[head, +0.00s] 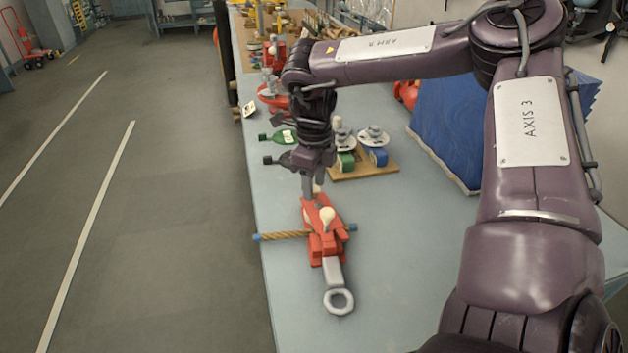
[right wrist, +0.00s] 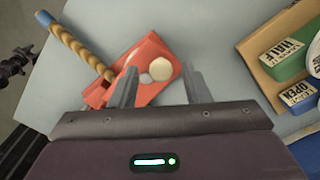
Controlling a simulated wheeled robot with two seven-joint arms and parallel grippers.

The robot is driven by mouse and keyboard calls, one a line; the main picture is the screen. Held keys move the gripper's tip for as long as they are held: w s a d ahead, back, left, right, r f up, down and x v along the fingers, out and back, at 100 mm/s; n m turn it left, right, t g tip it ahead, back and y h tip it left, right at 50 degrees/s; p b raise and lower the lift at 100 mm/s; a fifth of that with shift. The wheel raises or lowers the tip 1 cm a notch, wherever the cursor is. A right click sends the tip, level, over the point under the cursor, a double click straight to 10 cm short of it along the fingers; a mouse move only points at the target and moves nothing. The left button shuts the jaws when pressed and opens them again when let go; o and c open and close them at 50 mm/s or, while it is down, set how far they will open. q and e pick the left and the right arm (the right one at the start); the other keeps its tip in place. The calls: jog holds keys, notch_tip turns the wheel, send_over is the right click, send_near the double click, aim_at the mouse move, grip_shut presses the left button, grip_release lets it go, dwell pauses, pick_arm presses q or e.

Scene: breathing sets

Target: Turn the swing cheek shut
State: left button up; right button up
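A red block (head: 322,232) lies on the bench, with a grey shank and ring eye (head: 339,300) toward me. A tan rope (head: 285,235) with blue ends crosses it. A cream knob (head: 327,214) stands on its red upper plate, which I take for the swing cheek (right wrist: 142,62); I cannot tell how far it is turned. My right gripper (head: 312,192) is at the block's far end, pointing down. In the right wrist view its fingers (right wrist: 160,88) are apart, with the red plate and cream knob beyond and between them; contact is unclear. My left gripper is not clearly seen.
A wooden board (head: 372,168) with green and blue labelled blocks stands close right of the gripper. A blue covered box (head: 455,135) stands at right. The bench's left edge is near the rope end; the bench right of the block is clear.

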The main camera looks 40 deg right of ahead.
grip_shut()
pick_arm(q)
jog(key=shift+a, duration=0.45)
jog(key=shift+f, duration=0.15)
pick_arm(e)
jog(key=shift+d, duration=0.1)
jog(key=shift+d+m+b, duration=0.1)
jog(key=shift+m+b, duration=0.2)
jog(key=shift+m, duration=0.2)
pick_arm(q)
jog(key=shift+f, duration=0.3)
pick_arm(e)
jog(key=shift+s+m, duration=0.1)
jog(key=shift+m, duration=0.5)
jog(key=shift+d, duration=0.1)
jog(key=shift+o, duration=0.7)
grip_release()
